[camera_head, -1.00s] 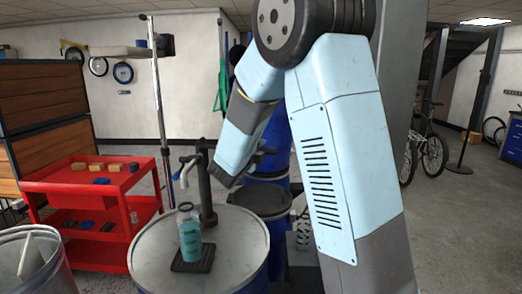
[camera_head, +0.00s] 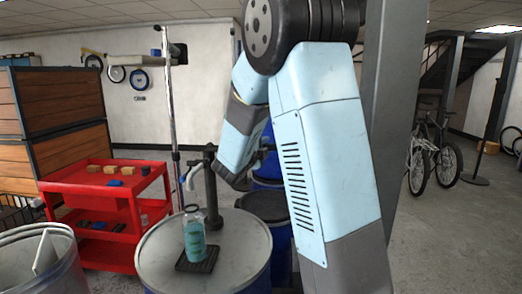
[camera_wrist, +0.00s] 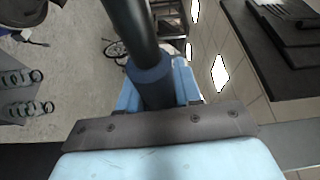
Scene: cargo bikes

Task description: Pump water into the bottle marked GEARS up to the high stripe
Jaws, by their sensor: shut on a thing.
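A clear bottle (camera_head: 194,240) with a teal tint stands upright on a dark square mat (camera_head: 199,262) on a pale round drum top (camera_head: 158,255). Its marking and stripes are too small to read, and I cannot tell the water level. A dark pump (camera_head: 212,190) stands behind it, with a pale spout (camera_head: 189,180) above the bottle's neck. My arm reaches down beside the pump; my gripper is mostly hidden in the head view. In the wrist view my gripper (camera_wrist: 158,88) is shut on a dark bar with a blue sleeve, apparently the pump handle (camera_wrist: 135,30).
A red cart (camera_head: 100,205) with small blocks stands at left. A metal bin (camera_head: 38,262) is at front left. Blue drums (camera_head: 281,235) stand right of and behind the pale drum. A thin pole (camera_head: 171,110) rises behind the pump. Bicycles (camera_head: 432,160) stand far right.

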